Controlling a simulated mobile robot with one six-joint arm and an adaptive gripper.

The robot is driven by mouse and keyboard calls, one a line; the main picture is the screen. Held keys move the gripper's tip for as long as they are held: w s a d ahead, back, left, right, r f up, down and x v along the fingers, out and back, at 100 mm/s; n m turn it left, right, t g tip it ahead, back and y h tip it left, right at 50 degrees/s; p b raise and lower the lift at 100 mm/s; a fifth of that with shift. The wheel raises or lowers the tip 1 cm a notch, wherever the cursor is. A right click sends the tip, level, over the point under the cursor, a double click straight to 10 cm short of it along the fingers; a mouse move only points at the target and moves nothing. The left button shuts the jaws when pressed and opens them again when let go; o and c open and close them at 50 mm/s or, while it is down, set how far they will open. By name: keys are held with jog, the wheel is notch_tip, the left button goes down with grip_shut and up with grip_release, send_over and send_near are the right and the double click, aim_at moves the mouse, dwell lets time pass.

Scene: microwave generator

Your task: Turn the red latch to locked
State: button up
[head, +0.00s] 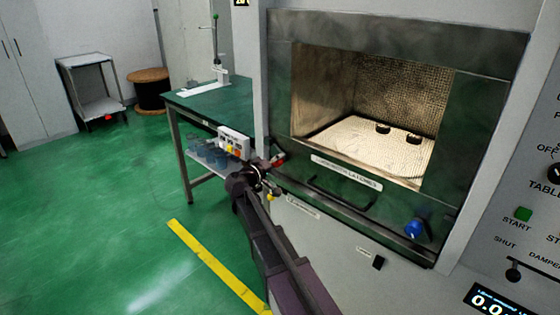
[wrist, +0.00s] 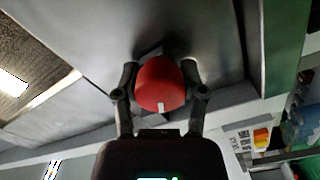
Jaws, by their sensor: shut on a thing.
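The red latch (wrist: 160,84) is a round red knob with a white mark on its edge, seen close up in the wrist view. My gripper (wrist: 160,92) has one finger on each side of the knob and is shut on it. In the head view the red latch (head: 278,160) shows as a small red spot at the left end of the door's lower edge, partly hidden by my gripper (head: 268,168). A blue latch (head: 413,229) sits at the lower right of the door.
The microwave door (head: 475,130) has a window and a dark handle (head: 340,194) along its lower part. A green bench (head: 205,98) with a lower shelf stands left of the cabinet, close to my gripper. Green floor (head: 100,200) is free at the left.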

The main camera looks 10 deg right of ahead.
jog(key=shift+a, duration=0.1)
dwell(0.6)
jog(key=o, duration=1.2)
jog(key=shift+c, duration=0.2)
jog(key=v, duration=1.2)
